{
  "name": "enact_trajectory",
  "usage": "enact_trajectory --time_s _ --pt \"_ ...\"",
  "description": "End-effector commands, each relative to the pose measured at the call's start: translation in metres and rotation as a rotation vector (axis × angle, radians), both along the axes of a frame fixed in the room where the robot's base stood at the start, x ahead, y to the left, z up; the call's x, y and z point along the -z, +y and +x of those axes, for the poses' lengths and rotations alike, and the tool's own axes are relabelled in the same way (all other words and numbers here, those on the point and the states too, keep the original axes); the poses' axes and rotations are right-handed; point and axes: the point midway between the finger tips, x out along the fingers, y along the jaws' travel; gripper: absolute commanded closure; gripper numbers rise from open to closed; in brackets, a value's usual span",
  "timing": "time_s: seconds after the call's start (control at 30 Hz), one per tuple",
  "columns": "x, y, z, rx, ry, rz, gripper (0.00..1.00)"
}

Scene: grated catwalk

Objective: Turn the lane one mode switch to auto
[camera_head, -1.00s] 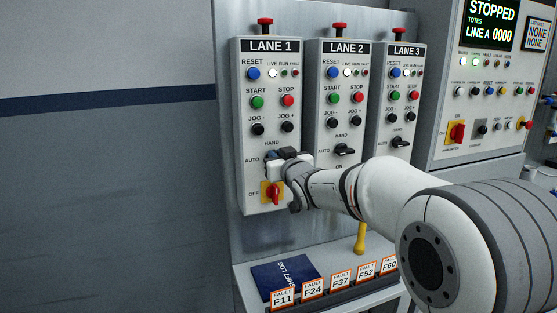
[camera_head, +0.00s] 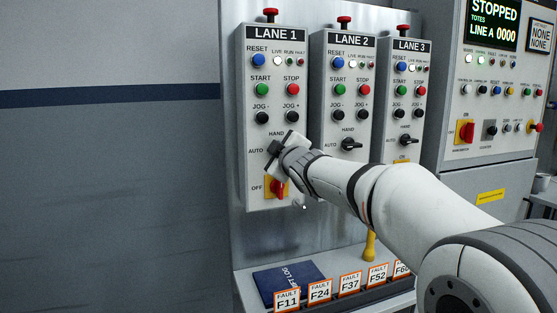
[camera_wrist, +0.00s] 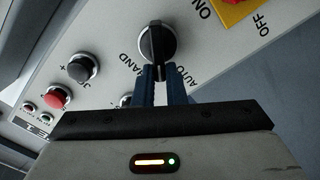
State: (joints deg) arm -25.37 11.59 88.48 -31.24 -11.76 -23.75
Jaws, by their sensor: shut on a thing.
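The lane one panel (camera_head: 248,104) is the left of three grey button boxes. In the wrist view its mode switch (camera_wrist: 156,38) is a black round knob with a raised bar. My gripper (camera_wrist: 162,76) has its two blue fingers closed on the lower end of the bar. The bar points between the printed HAND and AUTO labels. In the head view my gripper (camera_head: 279,154) sits tilted over the switch and hides it; the AUTO label shows just left of it, HAND above.
A red rotary switch (camera_head: 278,188) on a yellow plate is close below my gripper. Black jog buttons (camera_head: 262,118) are just above. The lane two switch (camera_head: 351,145) is to the right. A shelf below holds a blue shift log (camera_head: 284,279) and fault cards.

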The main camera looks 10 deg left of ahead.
Motion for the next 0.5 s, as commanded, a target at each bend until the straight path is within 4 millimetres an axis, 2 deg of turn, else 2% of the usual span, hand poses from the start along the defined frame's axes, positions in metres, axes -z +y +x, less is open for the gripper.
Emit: enact_trajectory --time_s 0.03,0.5 --pt "0.0058 0.0004 -0.0002 0.0 -0.022 -0.037 1.0" --pt "0.0122 0.0033 -0.0018 0.0 -0.231 -0.38 1.0"
